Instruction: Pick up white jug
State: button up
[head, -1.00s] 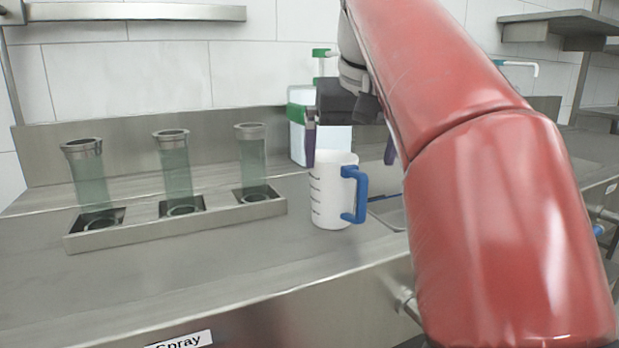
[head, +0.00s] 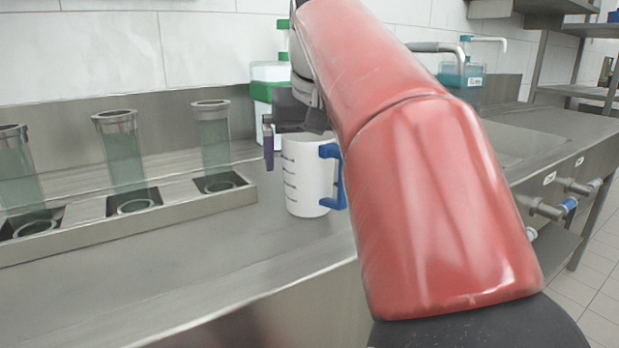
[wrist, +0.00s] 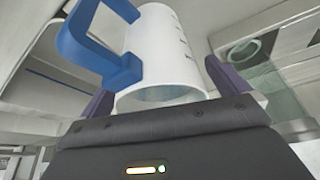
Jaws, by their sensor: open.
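The white jug (head: 306,178) stands upright on the steel counter in the head view, with dark measuring marks and a blue handle (head: 333,176) on its right. My gripper (wrist: 160,92) is open at the jug's upper part. In the head view one purple finger (head: 268,146) shows just left of the jug's rim; the other is hidden. In the wrist view the jug (wrist: 165,50) lies between the two purple fingers, its handle (wrist: 95,45) to the left. I cannot tell whether either finger touches it.
A steel rack (head: 150,217) with several greenish glass tubes stands left of the jug. A green-and-white container (head: 262,95) is behind my gripper. A blue bottle (head: 462,82) stands by the sink at the right. The counter front left of the jug is clear.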

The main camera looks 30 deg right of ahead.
jog(key=shift+w+f, duration=0.1)
jog(key=shift+f, duration=0.1)
jog(key=c, duration=1)
jog(key=shift+r, duration=0.15)
